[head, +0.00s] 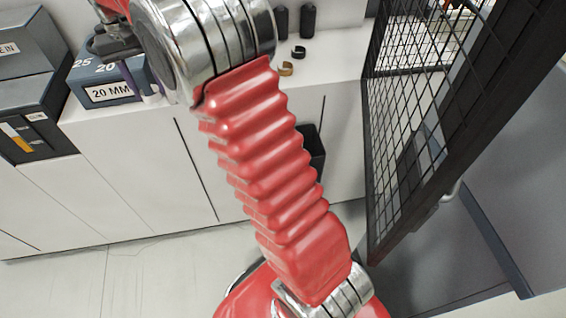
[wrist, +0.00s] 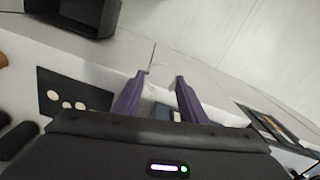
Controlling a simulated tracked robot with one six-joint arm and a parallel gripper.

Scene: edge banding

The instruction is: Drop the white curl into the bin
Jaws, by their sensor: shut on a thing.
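The white curl (wrist: 161,72) shows faintly between the purple fingertips of my gripper (wrist: 158,80) in the wrist view. The gripper is shut on it, and the curl blends into the pale background. In the head view my gripper (head: 142,88) is at the upper left, partly hidden by my arm, and the curl cannot be made out there. The black bin (head: 313,152) is at the front of the white cabinets, partly hidden behind my red arm. It also shows in the wrist view (wrist: 85,18) at the top left, apart from the fingertips.
A dark curl (head: 298,52) and a brown curl (head: 286,69) lie on the white counter (head: 335,75). A box labelled 20 MM (head: 108,92) and dark grey boxes (head: 30,95) stand at left. A black mesh panel (head: 410,130) rises at right.

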